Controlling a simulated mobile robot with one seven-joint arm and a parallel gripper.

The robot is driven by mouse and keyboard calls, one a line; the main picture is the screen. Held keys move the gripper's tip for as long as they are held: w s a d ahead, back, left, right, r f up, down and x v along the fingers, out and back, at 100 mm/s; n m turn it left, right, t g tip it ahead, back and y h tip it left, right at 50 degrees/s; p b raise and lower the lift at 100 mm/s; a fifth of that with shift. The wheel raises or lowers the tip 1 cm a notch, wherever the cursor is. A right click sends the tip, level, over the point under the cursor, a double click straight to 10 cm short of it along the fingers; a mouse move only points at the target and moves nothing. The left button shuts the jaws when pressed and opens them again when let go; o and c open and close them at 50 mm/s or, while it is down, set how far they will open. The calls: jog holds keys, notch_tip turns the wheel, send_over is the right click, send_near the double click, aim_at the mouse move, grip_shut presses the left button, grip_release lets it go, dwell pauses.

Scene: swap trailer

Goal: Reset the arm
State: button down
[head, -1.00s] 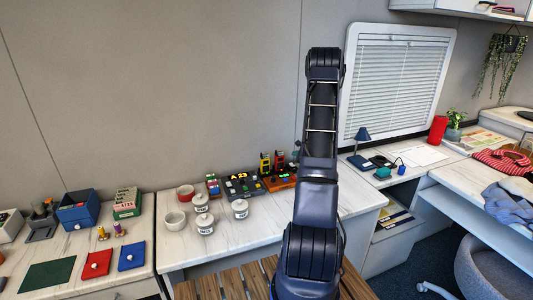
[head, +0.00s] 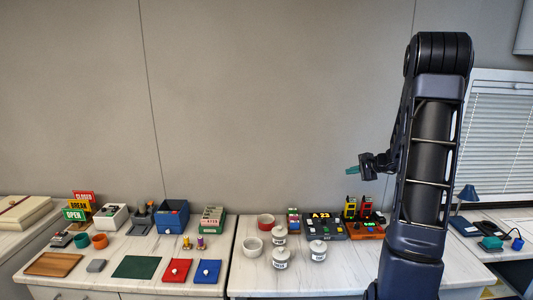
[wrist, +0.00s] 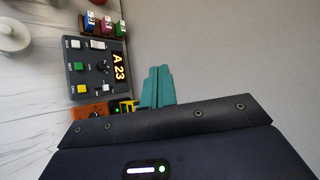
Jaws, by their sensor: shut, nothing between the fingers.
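My gripper (head: 352,171) shows in the head view at the right of centre, raised above the counter and in front of the bare wall. Its teal fingers point left and are together with nothing between them. In the wrist view the teal fingers (wrist: 158,87) are side by side against the grey wall, touching no object. My dark arm stands upright at the right of the head view and hides part of the counter and the window blind.
Below my gripper, the counter (head: 345,280) holds a panel reading A 23 (head: 325,226), an orange box (head: 368,231) and white lidded jars (head: 318,250). Further left are red (head: 177,270) and blue (head: 207,271) pads and a blue bin (head: 172,214). The air left of my gripper is clear.

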jog(key=s+a+r+n+g, duration=0.1)
jog(key=s+a+r+n, duration=0.25)
jog(key=s, duration=0.25)
jog(key=s+a+r+n+g+h, duration=0.1)
jog(key=s+a+r+n+g, duration=0.1)
jog(key=s+a+r, duration=0.3)
jog(key=s+a+r+n+g, duration=0.1)
jog(key=s+a+n, duration=0.15)
jog(key=s, duration=0.45)
jog(key=s+d+r+n+h, duration=0.1)
jog(key=s+n+h, duration=0.4)
jog(key=s, duration=1.5)
jog(key=shift+s+d+r+n+h, duration=0.35)
jog(key=shift+r+h, duration=0.3)
jog(key=shift+h, duration=0.35)
jog(key=shift+w, duration=0.15)
